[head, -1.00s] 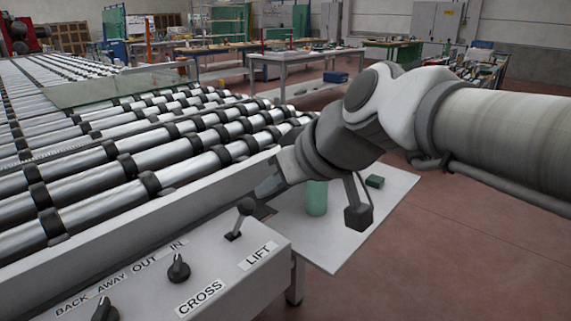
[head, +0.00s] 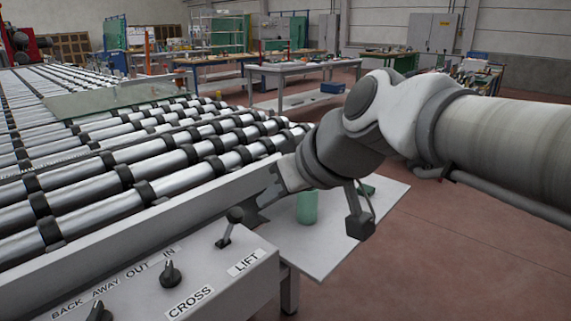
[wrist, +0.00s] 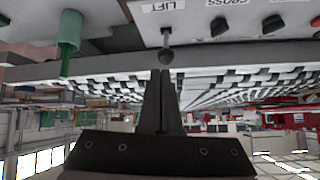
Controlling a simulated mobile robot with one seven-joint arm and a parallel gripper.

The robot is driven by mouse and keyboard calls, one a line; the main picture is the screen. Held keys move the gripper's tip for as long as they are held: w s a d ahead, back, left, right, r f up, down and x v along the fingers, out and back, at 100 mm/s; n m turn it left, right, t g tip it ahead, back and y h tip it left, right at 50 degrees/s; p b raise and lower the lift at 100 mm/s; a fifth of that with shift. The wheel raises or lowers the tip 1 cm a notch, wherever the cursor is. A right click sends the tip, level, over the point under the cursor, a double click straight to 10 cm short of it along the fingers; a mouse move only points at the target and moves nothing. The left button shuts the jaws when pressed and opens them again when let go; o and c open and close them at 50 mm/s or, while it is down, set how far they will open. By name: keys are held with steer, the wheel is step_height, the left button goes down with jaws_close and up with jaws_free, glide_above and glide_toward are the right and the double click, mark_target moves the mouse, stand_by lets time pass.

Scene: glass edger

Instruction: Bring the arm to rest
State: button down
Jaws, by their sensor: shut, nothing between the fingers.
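My gripper (head: 257,207) is shut and empty in the head view, just right of the lift lever's knob, beside the roller bed's side rail. In the wrist view, which is upside down, its two dark fingers (wrist: 162,74) lie together and point toward the lift lever (wrist: 166,52). The lever's round knob lines up with the fingertips there; I cannot tell whether they touch. In the head view the lift lever (head: 231,224) leans a little to the right on the control panel. My arm reaches in from the right edge, bent at the wrist.
The grey control panel (head: 185,290) carries a cross knob (head: 170,273) and another knob (head: 98,312). The roller bed (head: 130,175) fills the left. A white side shelf (head: 330,255) holds a green cylinder (head: 307,207) and a green block (head: 367,190). Open floor lies right.

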steer(key=s+d+f+m+g+h, duration=0.1)
steer(key=s+d+f+m+h, duration=0.2)
steer(key=s+d+f, duration=0.35)
steer(key=s+d+f+m+h, duration=0.3)
steer(key=s+d+f+m, duration=0.1)
steer(key=d, duration=0.5)
step_height(320, 180, up, 20)
steer(key=s+d+p, duration=0.1)
steer(key=p, duration=1.9)
steer(key=shift+f, duration=0.25)
